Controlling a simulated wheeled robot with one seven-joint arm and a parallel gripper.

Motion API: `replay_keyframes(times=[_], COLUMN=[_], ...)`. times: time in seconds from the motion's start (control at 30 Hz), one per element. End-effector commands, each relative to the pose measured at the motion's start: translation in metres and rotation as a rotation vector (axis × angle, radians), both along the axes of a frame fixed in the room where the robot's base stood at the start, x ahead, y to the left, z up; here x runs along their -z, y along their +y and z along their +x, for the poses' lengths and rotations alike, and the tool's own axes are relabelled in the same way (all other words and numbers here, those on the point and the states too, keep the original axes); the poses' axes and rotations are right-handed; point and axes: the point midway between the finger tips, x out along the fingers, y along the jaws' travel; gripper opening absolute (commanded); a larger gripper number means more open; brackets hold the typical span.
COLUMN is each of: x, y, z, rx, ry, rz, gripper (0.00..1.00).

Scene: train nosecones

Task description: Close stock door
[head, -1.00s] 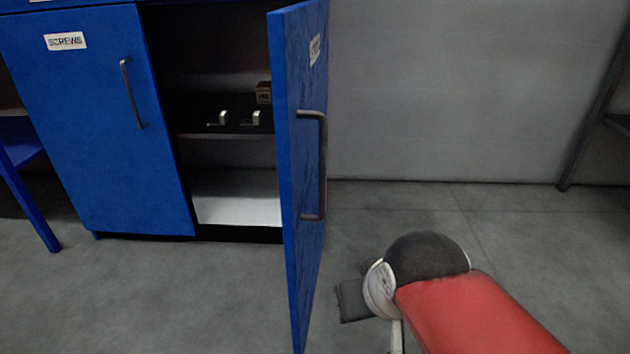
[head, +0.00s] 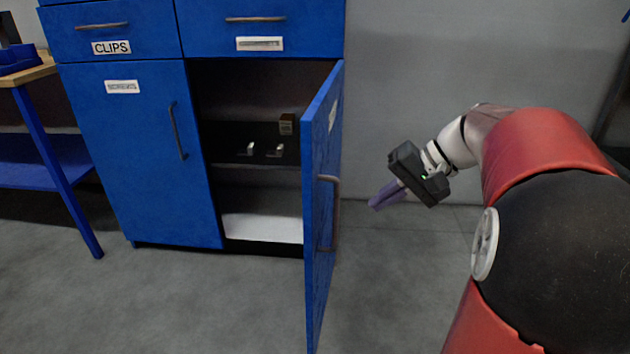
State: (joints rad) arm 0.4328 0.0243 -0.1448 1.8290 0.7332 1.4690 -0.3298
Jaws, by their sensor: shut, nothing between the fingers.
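The blue stock door (head: 322,215) is the right door of a blue cabinet and stands wide open, swung out toward me. Its grey bar handle (head: 335,212) is on the face turned to the right. The open compartment (head: 262,195) shows a shelf with small metal parts and a small brown box. My gripper (head: 374,205) is to the right of the door, apart from it, with its purple fingers pointing left and down toward the handle side. The fingers are together and hold nothing.
The left cabinet door (head: 145,155) is shut, and the two drawers above are shut, one labelled CLIPS (head: 112,47). A blue workbench (head: 50,165) stands at the left. The floor (head: 180,305) in front is clear, and a grey wall (head: 430,70) is behind.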

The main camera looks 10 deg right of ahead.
Motion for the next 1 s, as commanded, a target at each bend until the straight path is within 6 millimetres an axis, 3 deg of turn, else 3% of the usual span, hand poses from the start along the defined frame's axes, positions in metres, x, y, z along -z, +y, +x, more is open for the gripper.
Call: replay_keyframes(times=[0.03,0.1,0.27,0.77,1.0], x=[-0.013,-0.019,-0.016,0.050,0.048], y=[-0.011,-0.019,-0.020,0.046,0.074], z=[0.008,0.015,0.021,0.049,0.062], rx=[0.012,0.016,0.018,0.015,0.016], ry=[-0.003,-0.013,-0.022,-0.019,-0.022], rz=[0.033,0.064,0.089,0.086,0.084], gripper=[0.00,0.00,0.00,0.00,0.00])
